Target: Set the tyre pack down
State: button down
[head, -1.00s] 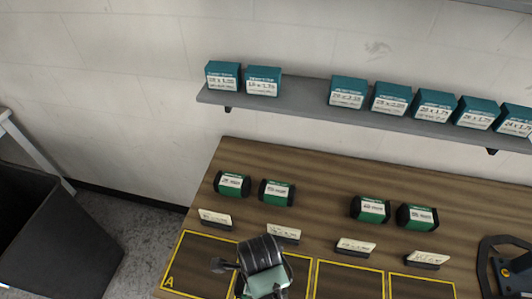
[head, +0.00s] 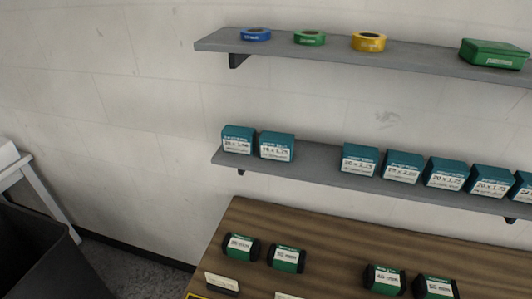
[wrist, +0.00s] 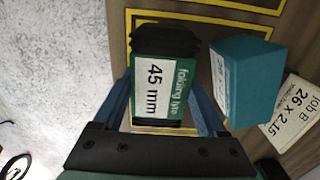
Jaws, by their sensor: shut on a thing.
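In the wrist view, a black folded tyre pack (wrist: 160,45) with a green band reads "folding tyre" and "45 mm" on its white label. My gripper (wrist: 163,95) has its blue fingers on both sides of the pack and is shut on it. The pack is over the wooden bench with yellow-outlined bays (wrist: 205,20); I cannot tell whether it touches the surface. A teal box (wrist: 248,80) sits just right of it. A card (wrist: 292,112) reading "Job B 26 x 2.15" lies beyond the box. In the head view my gripper and this pack are out of frame.
In the head view, several green-banded tyre packs (head: 286,258) stand on the bench (head: 335,247). Teal boxes line the lower shelf (head: 318,158). The upper shelf (head: 218,42) holds tape rolls (head: 369,42) and a green case (head: 494,54). A dark bin (head: 45,255) stands left.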

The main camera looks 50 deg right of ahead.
grip_release()
